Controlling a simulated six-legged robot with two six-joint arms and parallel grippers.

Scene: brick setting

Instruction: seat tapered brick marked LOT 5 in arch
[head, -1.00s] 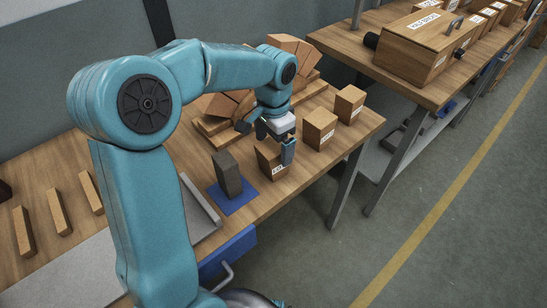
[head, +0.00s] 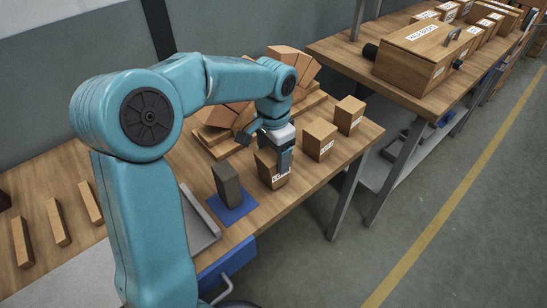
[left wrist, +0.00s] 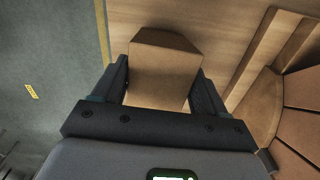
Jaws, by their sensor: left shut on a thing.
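My left gripper (head: 270,157) is at a tan tapered brick (head: 272,171) near the front of the wooden table, its fingers on either side and shut on it. The brick looks to be on the table top. Its white label is partly covered by a finger and I cannot read it. In the left wrist view the brick (left wrist: 164,70) sits between both fingers (left wrist: 163,88). The brick arch (head: 290,62) stands behind on a wooden base (head: 214,148), partly hidden by my arm; its bricks also show in the left wrist view (left wrist: 258,100). My right gripper is not in view.
Two more labelled tan bricks, one nearer (head: 319,141) and one farther (head: 349,115), stand to the right. A dark grey block (head: 227,185) stands on a blue mat (head: 238,210) to the left. A grey tray (head: 200,220) and several narrow wooden pieces (head: 57,222) lie farther left.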

